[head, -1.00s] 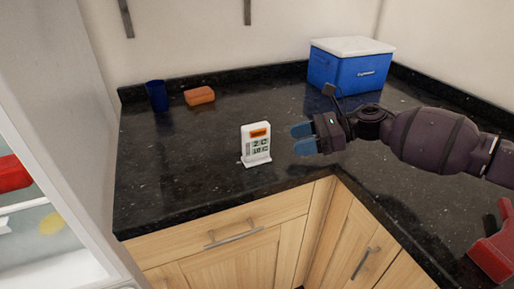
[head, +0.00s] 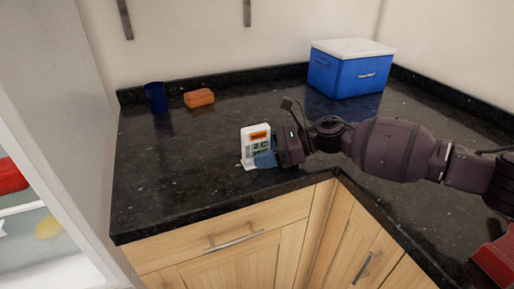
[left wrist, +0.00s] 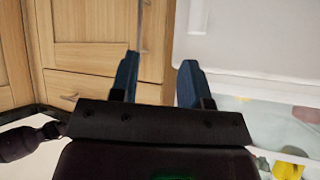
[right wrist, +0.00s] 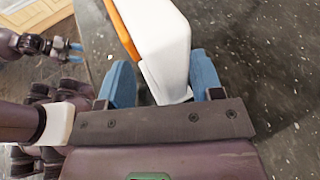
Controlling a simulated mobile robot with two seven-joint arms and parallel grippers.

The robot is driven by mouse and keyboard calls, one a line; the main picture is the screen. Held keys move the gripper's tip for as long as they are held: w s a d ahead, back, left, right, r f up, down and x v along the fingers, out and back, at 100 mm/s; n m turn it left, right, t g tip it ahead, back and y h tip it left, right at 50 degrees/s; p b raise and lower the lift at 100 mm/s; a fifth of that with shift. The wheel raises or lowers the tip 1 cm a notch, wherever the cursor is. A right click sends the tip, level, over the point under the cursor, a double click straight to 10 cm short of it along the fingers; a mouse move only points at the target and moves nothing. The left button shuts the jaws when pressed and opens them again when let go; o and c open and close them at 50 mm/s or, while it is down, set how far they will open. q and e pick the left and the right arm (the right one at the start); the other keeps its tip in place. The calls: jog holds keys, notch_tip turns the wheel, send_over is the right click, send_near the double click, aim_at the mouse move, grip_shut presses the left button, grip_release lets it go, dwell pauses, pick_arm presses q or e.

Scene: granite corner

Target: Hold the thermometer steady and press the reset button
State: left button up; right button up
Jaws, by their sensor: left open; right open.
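The white thermometer (head: 247,135) with an orange label and a grey display stands upright on the black counter near its front edge. My right gripper (head: 265,160) is at its lower right side and hides part of its front. In the right wrist view the thermometer (right wrist: 163,45) stands between the open blue fingers (right wrist: 160,85), its base reaching in between them; I cannot tell if they touch it. The reset button cannot be made out. My left gripper (left wrist: 157,80) is open and empty in front of wooden cabinet doors, and is out of the head view.
A blue cup (head: 156,97) and an orange sponge (head: 199,97) are at the back left of the counter (head: 190,200). A blue cooler with a white lid (head: 345,70) stands at the back right. The counter left of the thermometer is clear.

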pick_arm(q)
jog(key=shift+a, duration=0.1)
pick_arm(e)
jog(key=shift+a, duration=0.3)
pick_arm(q)
jog(key=shift+w+r, duration=0.1)
pick_arm(e)
jog(key=c, duration=0.9)
pick_arm(q)
grip_shut()
dwell(1.0)
